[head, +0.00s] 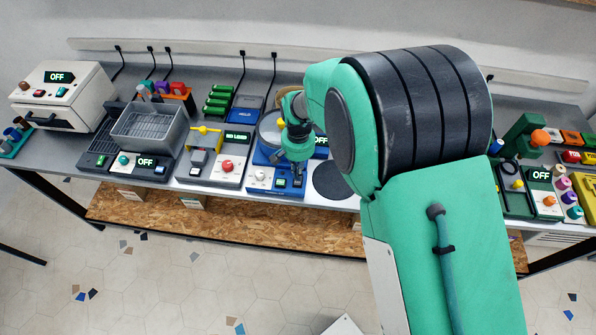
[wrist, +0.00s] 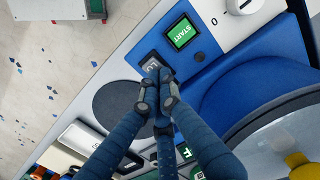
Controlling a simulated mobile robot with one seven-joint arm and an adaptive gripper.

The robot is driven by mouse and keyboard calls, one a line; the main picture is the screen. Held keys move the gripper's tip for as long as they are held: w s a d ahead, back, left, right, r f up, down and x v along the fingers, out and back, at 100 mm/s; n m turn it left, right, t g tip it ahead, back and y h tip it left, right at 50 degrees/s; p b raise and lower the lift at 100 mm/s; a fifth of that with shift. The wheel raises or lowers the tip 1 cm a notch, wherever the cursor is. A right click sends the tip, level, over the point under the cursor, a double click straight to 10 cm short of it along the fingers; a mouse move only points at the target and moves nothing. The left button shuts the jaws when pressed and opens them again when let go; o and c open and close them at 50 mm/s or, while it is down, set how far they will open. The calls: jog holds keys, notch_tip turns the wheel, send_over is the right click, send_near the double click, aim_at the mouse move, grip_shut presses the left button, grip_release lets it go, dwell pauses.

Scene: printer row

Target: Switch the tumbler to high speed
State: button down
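The tumbler is a blue machine (head: 273,190) with a round drum, in the middle of the bench in the head view. In the wrist view its blue body (wrist: 215,88) carries a green START button (wrist: 181,33), a white dial (wrist: 236,12) and a grey switch (wrist: 152,60) marked "LO", partly covered by my fingertips. A display (head: 321,141) beside the drum reads OFF, partly hidden by my arm. My gripper (wrist: 157,78) has its fingertips together at the near edge of the switch; I cannot tell whether they touch it. It holds nothing visible. In the head view my gripper (head: 298,171) is over the tumbler's front panel.
A dark round pad (head: 334,180) lies right of the tumbler. A device with a red knob (head: 227,166) and a grey basket (head: 150,128) stand to the left. My arm hides the bench to the right, where more devices (head: 541,175) show beyond it.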

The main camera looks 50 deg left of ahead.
jog(key=shift+r, duration=0.1)
notch_tip(320, 180, up, 14)
jog(key=w+a+p, duration=0.1)
jog(key=p, duration=0.1)
jog(key=shift+w+a+f+p, duration=0.2)
jog(key=shift+w+a+p, duration=0.15)
jog(key=shift+w+a, duration=0.05)
dwell(0.4)
jog(key=shift+d, duration=0.1)
dwell(0.4)
